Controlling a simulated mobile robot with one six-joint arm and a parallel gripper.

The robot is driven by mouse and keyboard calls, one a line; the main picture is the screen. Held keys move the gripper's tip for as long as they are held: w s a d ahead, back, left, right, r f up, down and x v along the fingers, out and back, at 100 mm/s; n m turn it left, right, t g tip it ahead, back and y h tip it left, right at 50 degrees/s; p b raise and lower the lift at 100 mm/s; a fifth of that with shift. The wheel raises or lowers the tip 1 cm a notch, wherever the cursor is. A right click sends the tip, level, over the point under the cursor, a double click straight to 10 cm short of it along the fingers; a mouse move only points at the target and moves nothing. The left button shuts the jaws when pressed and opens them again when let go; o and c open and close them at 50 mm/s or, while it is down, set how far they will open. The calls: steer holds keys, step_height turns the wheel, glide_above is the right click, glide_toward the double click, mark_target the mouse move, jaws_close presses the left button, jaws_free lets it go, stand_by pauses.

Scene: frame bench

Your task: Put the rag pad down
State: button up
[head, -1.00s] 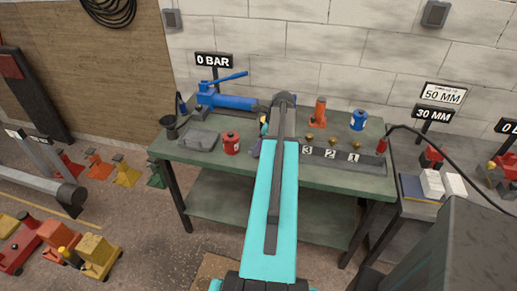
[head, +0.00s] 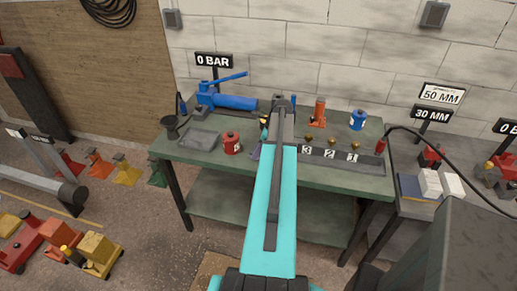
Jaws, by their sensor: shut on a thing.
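My gripper (head: 264,133) is over the middle of the green bench (head: 330,180), mostly hidden behind my turquoise arm. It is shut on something. A small purple-grey patch, which looks like the edge of the rag pad (head: 255,152), shows at the left side of the arm. The rest of the pad is hidden, and I cannot tell whether it touches the bench top.
A shallow grey tray (head: 199,140), a red can (head: 232,143) and a blue hand pump (head: 230,102) are left of my arm. A numbered rack (head: 345,163) with brass fittings, an orange jack (head: 318,112) and a blue can (head: 358,119) are right.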

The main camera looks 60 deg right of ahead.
steer(key=shift+f, duration=0.2)
steer(key=shift+f, duration=0.1)
steer(key=o, duration=1.1)
steer(key=b+v, duration=0.3)
steer(key=v, duration=0.9)
stand_by(0.7)
